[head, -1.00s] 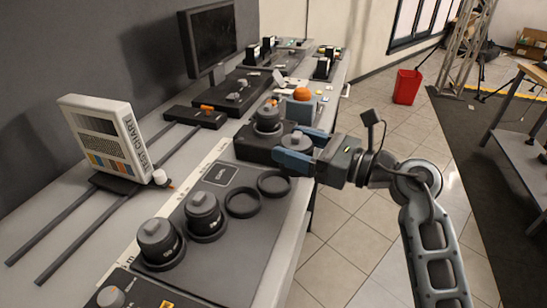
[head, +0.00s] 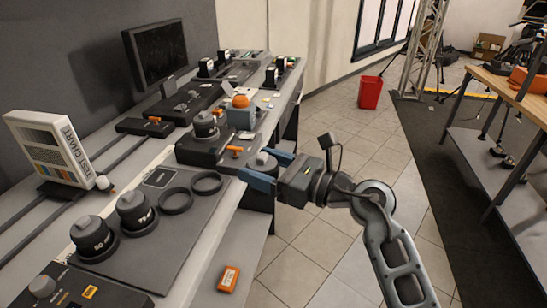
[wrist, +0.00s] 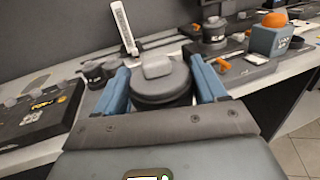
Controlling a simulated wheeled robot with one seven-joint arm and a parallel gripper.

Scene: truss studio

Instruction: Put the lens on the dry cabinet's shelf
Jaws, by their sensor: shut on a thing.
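My gripper (head: 268,168) has blue fingers shut on a dark grey lens (head: 263,163). In the head view it holds the lens at the long bench's right edge, and the near finger hides part of it. In the wrist view the lens (wrist: 160,82) stands upright between the two fingers (wrist: 163,88), its lighter grey cap on top. Two other capped lenses, one marked 50 (head: 94,236) and one marked 75 (head: 136,210), stand on a dark mat (head: 150,258) beside two empty rings (head: 175,201). I cannot make out a dry cabinet in either view.
The grey bench (head: 225,205) carries a test chart (head: 50,146), a monitor (head: 157,52), and a device with another lens (head: 206,124). An orange box (head: 229,279) lies on its lower shelf. A red bin (head: 370,92) and a wooden table (head: 508,84) stand beyond open tiled floor.

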